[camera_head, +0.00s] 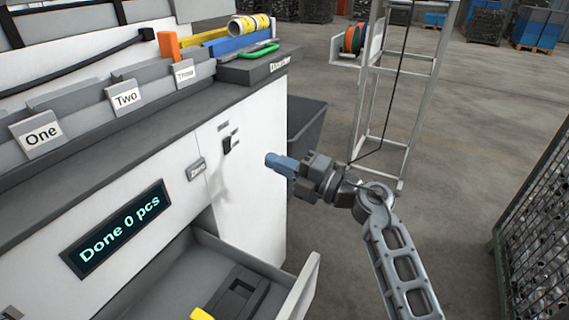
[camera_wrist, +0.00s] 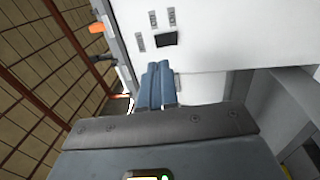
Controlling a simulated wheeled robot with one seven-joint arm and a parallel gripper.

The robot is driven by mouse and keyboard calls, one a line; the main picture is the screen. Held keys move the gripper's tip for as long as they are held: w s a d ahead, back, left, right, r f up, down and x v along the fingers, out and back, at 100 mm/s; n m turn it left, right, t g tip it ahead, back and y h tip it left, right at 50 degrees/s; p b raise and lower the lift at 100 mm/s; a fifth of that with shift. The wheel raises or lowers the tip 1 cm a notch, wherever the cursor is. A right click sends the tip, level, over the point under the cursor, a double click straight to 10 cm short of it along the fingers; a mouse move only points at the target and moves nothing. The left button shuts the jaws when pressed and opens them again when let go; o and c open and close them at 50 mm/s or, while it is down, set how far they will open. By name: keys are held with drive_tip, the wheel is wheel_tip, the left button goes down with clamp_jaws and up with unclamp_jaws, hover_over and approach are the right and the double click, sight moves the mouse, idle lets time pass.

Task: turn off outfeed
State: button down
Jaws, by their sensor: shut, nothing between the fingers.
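A small black switch (camera_head: 227,145) sits on the white front panel of the cabinet, with small labels beside it that are too small to read. The switch also shows in the wrist view (camera_wrist: 167,39), just beyond my fingertips. Whether it is the outfeed switch, and its on or off position, I cannot tell. My gripper (camera_head: 270,161) has blue fingers, shut and empty. It is to the right of the switch in the head view, apart from the panel. The fingers also show in the wrist view (camera_wrist: 160,68).
An open drawer (camera_head: 303,287) juts out below the panel. A plate (camera_head: 196,169) and a display reading "Done 0 pcs" (camera_head: 118,229) are on the cabinet front. Bins labelled One, Two and Three line the top. A white frame (camera_head: 410,75) and a mesh cage (camera_head: 538,230) stand right.

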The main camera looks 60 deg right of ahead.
sight(229, 141)
drive_tip(key=w, duration=0.6)
drive_tip(key=w+r, duration=0.1)
drive_tip(key=w, duration=0.2)
drive_tip(key=shift+w+a+p, duration=0.2)
drive_tip(key=shift+w+p, duration=0.05)
drive_tip(key=shift+p, duration=0.05)
drive_tip(key=shift+r, duration=0.15)
